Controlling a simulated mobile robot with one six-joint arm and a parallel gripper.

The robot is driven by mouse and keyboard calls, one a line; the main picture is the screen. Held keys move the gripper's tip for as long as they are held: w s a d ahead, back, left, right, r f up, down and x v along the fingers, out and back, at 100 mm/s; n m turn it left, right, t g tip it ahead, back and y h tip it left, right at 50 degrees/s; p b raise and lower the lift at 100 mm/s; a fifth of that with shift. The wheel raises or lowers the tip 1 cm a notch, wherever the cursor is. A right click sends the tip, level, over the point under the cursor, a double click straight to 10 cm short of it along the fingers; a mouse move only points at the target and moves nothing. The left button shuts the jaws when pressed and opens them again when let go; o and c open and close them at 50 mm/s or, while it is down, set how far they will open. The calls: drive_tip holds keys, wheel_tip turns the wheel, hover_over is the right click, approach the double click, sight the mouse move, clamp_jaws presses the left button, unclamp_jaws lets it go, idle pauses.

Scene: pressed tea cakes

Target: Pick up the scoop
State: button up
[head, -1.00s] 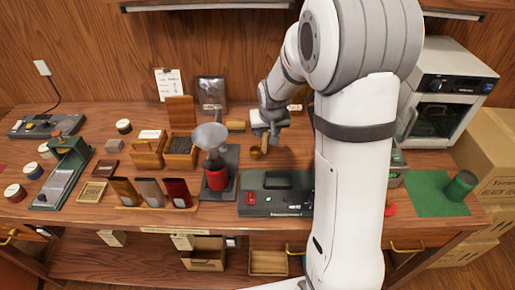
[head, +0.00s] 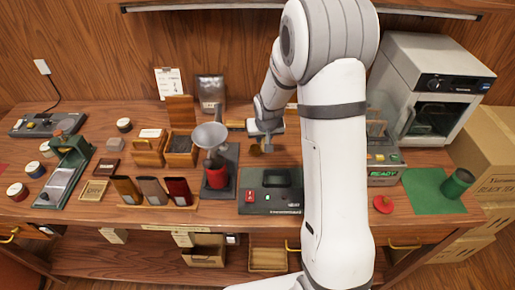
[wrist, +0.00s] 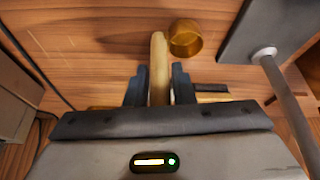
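The scoop has a brass cup (wrist: 186,40) with a pale wooden handle (wrist: 159,60) beside it in the wrist view. In the head view the small brass cup (head: 255,149) shows on the bench, just below my gripper (head: 267,136); its handle is hard to make out there. In the wrist view my gripper (wrist: 160,84) has its two dark fingers on either side of the handle, with narrow gaps on both sides. It looks open around the handle, not clamped on it. The cup lies beyond the fingertips, a little to the right.
A machine reading READY (head: 383,172) and an oven (head: 435,90) stand at right. Bare bench lies around the scoop.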

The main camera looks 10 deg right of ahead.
clamp_jaws()
drive_tip(key=shift+r, duration=0.15)
wheel_tip(320, 180, up, 10)
drive_tip(key=shift+f+b, duration=0.1)
drive_tip(key=shift+b, duration=0.65)
